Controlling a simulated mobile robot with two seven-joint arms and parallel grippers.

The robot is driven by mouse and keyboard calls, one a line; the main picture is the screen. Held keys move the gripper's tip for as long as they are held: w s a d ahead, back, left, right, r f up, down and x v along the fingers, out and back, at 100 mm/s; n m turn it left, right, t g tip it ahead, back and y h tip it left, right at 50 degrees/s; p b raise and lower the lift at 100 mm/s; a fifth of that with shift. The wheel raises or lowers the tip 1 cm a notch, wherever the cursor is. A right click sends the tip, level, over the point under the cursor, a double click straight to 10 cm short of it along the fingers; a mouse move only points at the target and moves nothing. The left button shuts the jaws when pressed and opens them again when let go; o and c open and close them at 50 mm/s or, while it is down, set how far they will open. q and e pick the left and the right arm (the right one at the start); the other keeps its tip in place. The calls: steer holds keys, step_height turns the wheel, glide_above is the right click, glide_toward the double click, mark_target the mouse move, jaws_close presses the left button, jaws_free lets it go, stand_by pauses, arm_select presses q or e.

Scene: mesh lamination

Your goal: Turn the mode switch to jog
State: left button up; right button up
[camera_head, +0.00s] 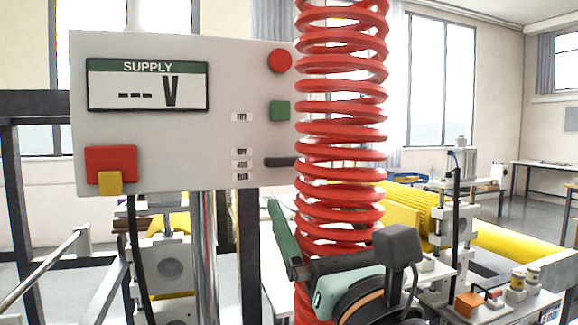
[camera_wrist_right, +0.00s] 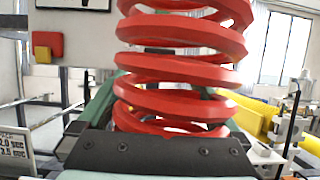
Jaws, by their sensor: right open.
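The mode switch (camera_head: 280,162) is a dark lever at the lower right of the grey control panel (camera_head: 215,75). It lies about level, beside the middle of three small stacked labels (camera_head: 242,164); their print is hard to read. A red coiled hose hides its right end. My right gripper (camera_head: 282,236) is open, below and apart from the switch. One green finger points up left of the coil; the other is hidden there. In the right wrist view the coil covers the space between the fingers, and the switch cannot be made out. My left gripper is not in view.
The red coiled hose (camera_head: 341,90) hangs close to the panel's right edge and my right gripper. The panel bears a display (camera_head: 148,85), a red round button (camera_head: 280,60), a green button (camera_head: 280,110) and a red-yellow switch (camera_head: 111,165). Yellow rollers (camera_head: 408,205) stand behind right.

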mark_target(286, 165)
steer(key=p+x, duration=0.3)
steer(key=x, duration=0.8)
steer(key=shift+w+r, duration=0.15)
steer(key=shift+w, duration=0.05)
steer(key=c, duration=1.2)
steer(key=shift+c, duration=0.2)
